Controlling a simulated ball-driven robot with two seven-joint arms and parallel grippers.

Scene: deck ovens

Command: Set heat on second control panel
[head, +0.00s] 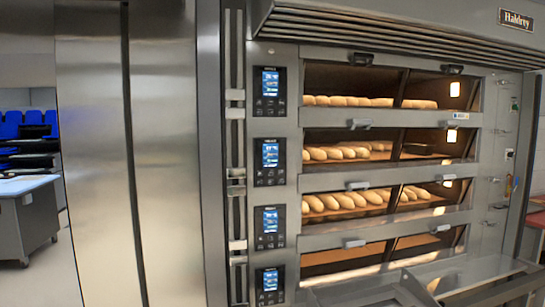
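Several control panels with lit blue screens run in a column down the left side of the deck oven. The top panel (269,91) is beside the highest deck. The second control panel from the top (269,162) is beside the second deck; its screen is lit, but its text is too small to read. The third panel (269,228) and the lowest panel (269,286) sit below it. Neither of my grippers shows in the head view.
The oven decks hold loaves (337,153) behind glass doors with handles (360,124). A metal loader or tray (460,281) juts out at the lower right. Tall steel doors (165,150) stand left of the oven. A steel table (25,215) is at the far left.

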